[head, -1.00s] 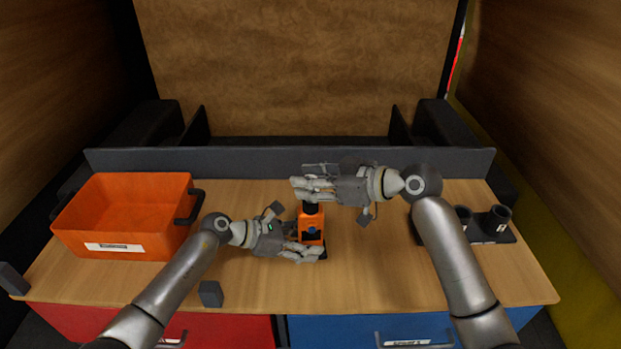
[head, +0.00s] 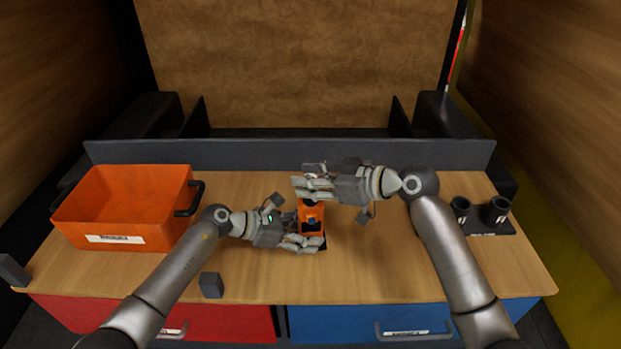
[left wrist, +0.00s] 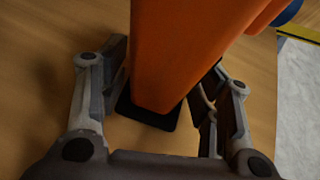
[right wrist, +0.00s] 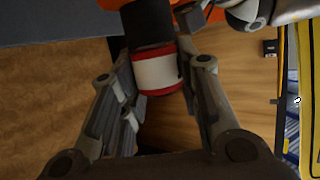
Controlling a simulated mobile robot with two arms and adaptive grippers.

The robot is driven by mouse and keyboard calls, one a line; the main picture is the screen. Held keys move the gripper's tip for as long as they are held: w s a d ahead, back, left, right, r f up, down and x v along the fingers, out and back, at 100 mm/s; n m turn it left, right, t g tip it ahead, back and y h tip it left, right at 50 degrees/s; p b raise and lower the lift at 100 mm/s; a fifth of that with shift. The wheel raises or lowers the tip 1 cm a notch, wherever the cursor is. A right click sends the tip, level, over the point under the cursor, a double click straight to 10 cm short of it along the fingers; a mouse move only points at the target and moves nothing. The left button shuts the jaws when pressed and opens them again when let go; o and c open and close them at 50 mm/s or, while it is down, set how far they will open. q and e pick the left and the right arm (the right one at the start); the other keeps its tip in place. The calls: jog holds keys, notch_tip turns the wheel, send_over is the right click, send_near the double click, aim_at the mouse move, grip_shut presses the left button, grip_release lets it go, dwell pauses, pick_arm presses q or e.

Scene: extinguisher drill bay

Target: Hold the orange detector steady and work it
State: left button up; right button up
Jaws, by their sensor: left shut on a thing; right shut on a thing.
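The orange detector (head: 312,222) stands upright near the middle of the wooden table, with a dark base at its foot. My left gripper (head: 306,231) is shut on its body from the left; in the left wrist view the orange body (left wrist: 185,50) lies between the fingers. My right gripper (head: 304,181) is at the detector's top, coming from the right. In the right wrist view its fingers are shut around a red-and-white banded end (right wrist: 157,74) on a black neck (right wrist: 147,22). In the head view my right fingers hide this end.
An orange bin (head: 120,238) with a white label stands at the left. A black holder with two cups (head: 496,211) stands at the right. A small dark block (head: 211,285) lies near the front edge. A low dark ledge (head: 290,154) runs along the back.

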pick_arm(q)
jog(key=shift+s+f, duration=0.1)
pick_arm(e)
jog(key=o, duration=1.2)
jog(key=v, duration=1.2)
pick_arm(q)
jog(key=o, duration=0.9)
